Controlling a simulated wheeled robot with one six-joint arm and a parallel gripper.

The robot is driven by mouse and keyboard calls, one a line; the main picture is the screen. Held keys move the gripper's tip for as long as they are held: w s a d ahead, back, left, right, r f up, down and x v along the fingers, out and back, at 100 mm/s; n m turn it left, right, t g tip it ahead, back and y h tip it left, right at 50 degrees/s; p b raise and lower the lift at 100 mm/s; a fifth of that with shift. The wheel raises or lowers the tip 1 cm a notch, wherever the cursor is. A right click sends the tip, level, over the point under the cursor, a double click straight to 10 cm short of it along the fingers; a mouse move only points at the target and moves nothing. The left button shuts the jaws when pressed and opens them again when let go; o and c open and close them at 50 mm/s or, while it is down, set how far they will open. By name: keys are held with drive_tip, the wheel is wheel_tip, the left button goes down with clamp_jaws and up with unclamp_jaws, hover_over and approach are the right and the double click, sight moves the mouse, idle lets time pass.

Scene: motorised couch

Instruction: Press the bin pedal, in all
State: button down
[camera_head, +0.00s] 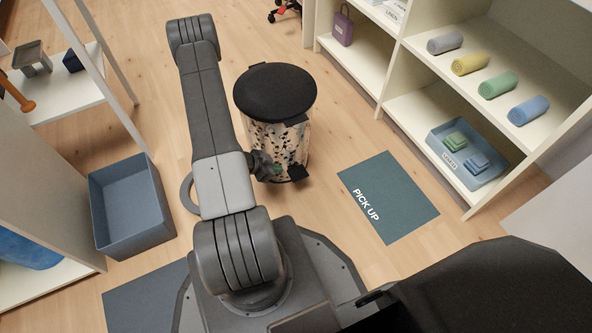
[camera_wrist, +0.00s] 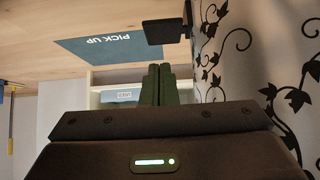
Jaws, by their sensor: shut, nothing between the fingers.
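The bin (camera_head: 280,139) stands upright on the wooden floor, with a black round lid (camera_head: 275,91) that is closed. Its pale body has a black vine pattern and fills the right side of the wrist view (camera_wrist: 262,60). The black pedal (camera_head: 298,173) sticks out low at the bin's front; it also shows in the wrist view (camera_wrist: 166,31). My gripper (camera_head: 276,169) is beside the bin's lower front, left of the pedal. In the wrist view its green fingers (camera_wrist: 159,84) are together and empty. The pedal appears apart from the fingertips, above them in that picture.
A teal "PICK UP" mat (camera_head: 390,197) lies right of the bin. A shelf (camera_head: 420,112) with rolled towels and a blue tray (camera_head: 468,155) stands beyond it. A blue-grey open box (camera_head: 130,207) is at the left. Floor between bin and mat is clear.

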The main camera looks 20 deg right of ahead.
sight(301, 173)
drive_tip(key=shift+d+f, duration=0.1)
drive_tip(key=b+x, duration=0.3)
drive_tip(key=x, duration=0.6)
drive_tip(key=shift+d+f+b, duration=0.25)
drive_tip(key=shift+b, duration=0.1)
